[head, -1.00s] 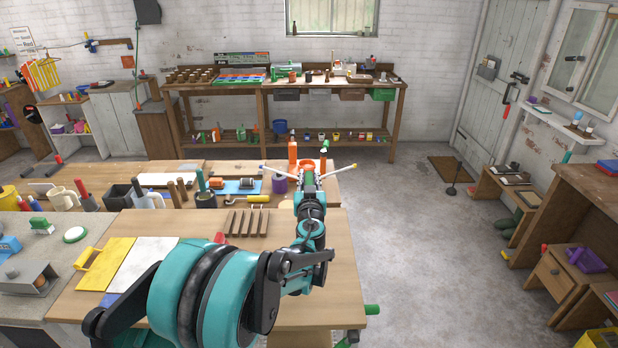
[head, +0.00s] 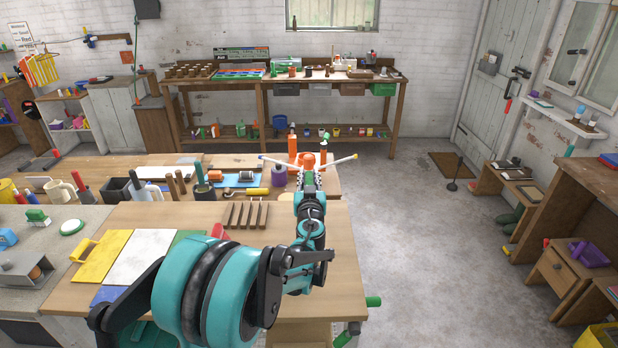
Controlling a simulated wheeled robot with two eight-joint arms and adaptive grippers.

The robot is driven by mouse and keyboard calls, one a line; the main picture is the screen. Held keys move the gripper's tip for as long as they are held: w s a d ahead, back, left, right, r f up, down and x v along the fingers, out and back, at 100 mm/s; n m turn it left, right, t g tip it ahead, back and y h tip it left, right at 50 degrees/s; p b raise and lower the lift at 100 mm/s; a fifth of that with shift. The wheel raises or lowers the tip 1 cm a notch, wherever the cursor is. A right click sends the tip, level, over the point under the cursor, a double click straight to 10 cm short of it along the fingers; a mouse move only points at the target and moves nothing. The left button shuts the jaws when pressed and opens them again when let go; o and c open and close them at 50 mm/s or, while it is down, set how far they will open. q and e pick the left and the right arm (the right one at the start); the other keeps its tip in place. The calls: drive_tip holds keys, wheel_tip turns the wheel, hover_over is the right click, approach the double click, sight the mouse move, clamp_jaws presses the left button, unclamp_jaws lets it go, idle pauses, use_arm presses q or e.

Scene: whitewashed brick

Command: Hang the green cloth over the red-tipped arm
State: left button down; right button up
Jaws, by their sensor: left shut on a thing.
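An orange stand (head: 294,146) stands just beyond the gripper. One thin pale arm points left with a blue tip (head: 262,157), another points right with a yellow tip (head: 354,157), and a green tip (head: 325,136) shows behind. I cannot make out a red tip; the gripper covers the middle of the stand. My right gripper is out of view.
A back bench (head: 330,84) stands against the brick wall.

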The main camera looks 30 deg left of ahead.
use_arm(q)
drive_tip(key=c, duration=1.2)
unclamp_jaws()
drive_tip(key=v, duration=1.1)
drive_tip(key=shift+d, duration=0.1)
drive_tip(key=shift+s+d, duration=0.25)
drive_tip(key=shift+s, duration=0.2)
